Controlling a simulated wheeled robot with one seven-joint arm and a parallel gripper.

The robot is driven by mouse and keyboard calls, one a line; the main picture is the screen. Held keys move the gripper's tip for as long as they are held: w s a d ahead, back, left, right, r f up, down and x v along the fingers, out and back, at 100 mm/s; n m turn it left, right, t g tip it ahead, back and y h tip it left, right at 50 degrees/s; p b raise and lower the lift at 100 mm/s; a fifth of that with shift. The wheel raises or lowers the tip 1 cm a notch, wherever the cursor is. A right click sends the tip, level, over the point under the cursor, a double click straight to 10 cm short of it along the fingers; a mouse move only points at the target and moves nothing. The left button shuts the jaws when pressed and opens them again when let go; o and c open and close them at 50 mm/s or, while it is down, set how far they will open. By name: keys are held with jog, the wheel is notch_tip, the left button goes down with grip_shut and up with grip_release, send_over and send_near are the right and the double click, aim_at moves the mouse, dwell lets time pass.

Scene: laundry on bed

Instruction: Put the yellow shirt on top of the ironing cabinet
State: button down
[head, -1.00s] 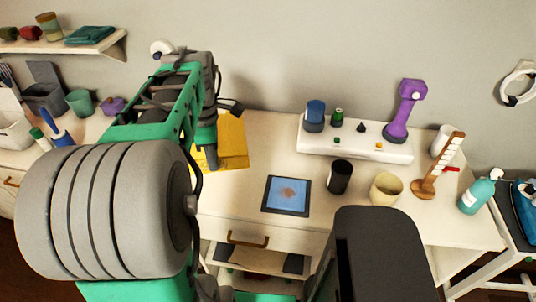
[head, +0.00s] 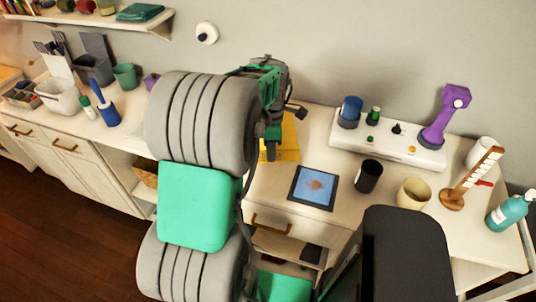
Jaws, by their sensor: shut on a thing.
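The yellow shirt (head: 290,142) is a flat yellow piece, over or on the back of a white cabinet top (head: 268,195), by the wall. My arm hides its left part. My gripper (head: 270,151) is at the shirt's left side, its dark finger pointing down, and is shut on the shirt. The grip itself is mostly hidden. I cannot tell whether the shirt touches the top. No label shows which piece of furniture is the ironing cabinet.
A blue-screened tablet (head: 313,188), black cup (head: 368,176) and cream cup (head: 413,193) stand nearby. A white riser (head: 388,148) holds a purple device (head: 446,116). A wooden stand (head: 470,180) and teal bottle (head: 511,212) are at right. A wall shelf (head: 100,20) is upper left.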

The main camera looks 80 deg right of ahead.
jog(key=f, duration=0.1)
jog(key=w+f, duration=0.1)
jog(key=f, duration=0.1)
jog(key=w+d+f, duration=0.1)
jog(key=f, duration=0.1)
jog(key=shift+d+p, duration=0.1)
jog(key=shift+p, duration=0.25)
jog(key=shift+s+f, duration=0.1)
jog(key=shift+f, duration=0.25)
jog(key=c, duration=1.3)
grip_release()
